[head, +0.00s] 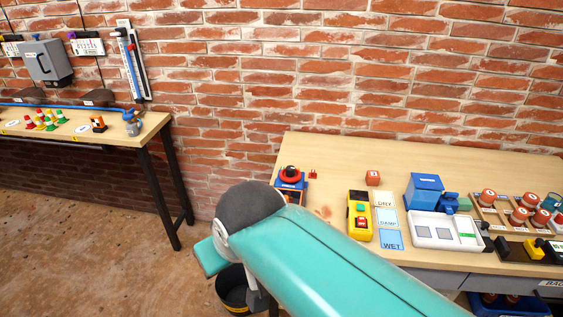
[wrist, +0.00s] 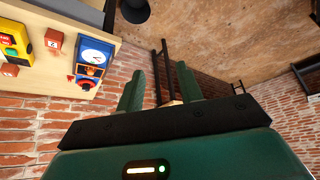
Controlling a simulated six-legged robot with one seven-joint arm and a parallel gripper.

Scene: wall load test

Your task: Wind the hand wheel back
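A small blue device (head: 289,185) stands at the left front corner of the right workbench, with a round red and black part (head: 290,171) on top that looks like the hand wheel. In the wrist view the device (wrist: 97,50) appears upside down at left, with a white dial and a red and black part (wrist: 86,85). My gripper (wrist: 160,70) has two green fingers spread apart with nothing between them. It is apart from the device, which lies to its left in the wrist view. In the head view my arm hides the gripper.
The right workbench (head: 330,150) holds a yellow button box (head: 360,216), DRY, DAMP and WET cards (head: 387,218), a blue box (head: 424,192) and a white tray (head: 440,231). A black bucket (head: 232,290) stands on the floor. Open floor lies between this bench and the left bench (head: 150,125).

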